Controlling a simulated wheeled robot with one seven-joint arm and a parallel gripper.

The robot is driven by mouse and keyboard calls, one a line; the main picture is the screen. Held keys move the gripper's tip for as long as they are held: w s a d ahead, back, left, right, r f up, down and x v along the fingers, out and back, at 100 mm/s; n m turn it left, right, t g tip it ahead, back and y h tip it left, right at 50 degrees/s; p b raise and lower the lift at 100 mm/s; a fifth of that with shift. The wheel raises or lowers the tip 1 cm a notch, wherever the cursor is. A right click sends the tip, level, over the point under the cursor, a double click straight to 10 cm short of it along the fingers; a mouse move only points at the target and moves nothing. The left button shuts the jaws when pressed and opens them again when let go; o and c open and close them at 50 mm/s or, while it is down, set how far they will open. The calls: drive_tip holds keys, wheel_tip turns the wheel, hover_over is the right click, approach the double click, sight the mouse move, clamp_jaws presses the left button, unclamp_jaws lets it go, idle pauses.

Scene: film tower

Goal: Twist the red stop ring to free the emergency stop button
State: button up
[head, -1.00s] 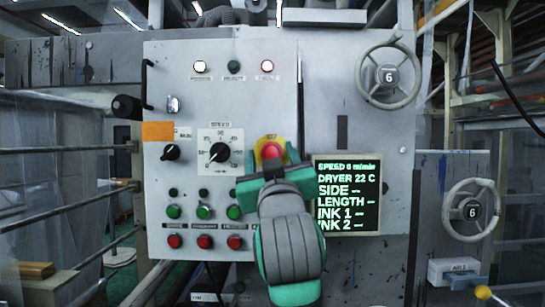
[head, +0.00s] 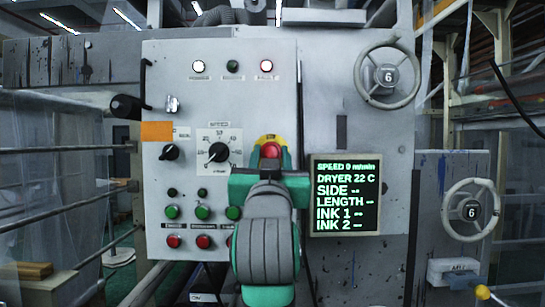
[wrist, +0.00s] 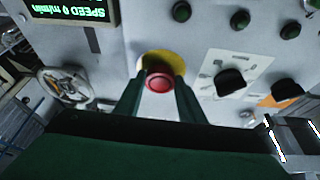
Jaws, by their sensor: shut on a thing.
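The red emergency stop button (head: 270,151) sits on a yellow backing (head: 272,138) on the grey control panel. My gripper (head: 271,158) is at the button, with one finger on each side of it, shut on the red ring. In the wrist view the red button (wrist: 159,80) shows between the two fingertips, with the yellow disc (wrist: 161,63) behind it. The lower part of the button is hidden by my gripper in the head view.
A speed dial (head: 219,152) and green buttons (head: 203,212) are to the left. A display screen (head: 345,195) is close on the right. A handwheel (head: 388,76) stands out at the upper right.

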drive_tip(key=m+h, duration=0.2)
drive_tip(key=m, duration=0.2)
drive_tip(key=m+g+h, duration=0.1)
drive_tip(key=m+h, duration=0.1)
drive_tip(key=m, duration=0.2)
drive_tip(key=shift+w+a+m+g, duration=0.1)
drive_tip(key=shift+a+m+g, duration=0.05)
drive_tip(key=shift+m+g, duration=0.2)
drive_tip(key=shift+m, duration=0.25)
drive_tip(key=o, duration=1.1)
drive_tip(key=shift+c, duration=0.2)
drive_tip(key=shift+a, duration=0.15)
drive_tip(key=v, duration=1.1)
drive_tip(key=shift+w+f, duration=0.1)
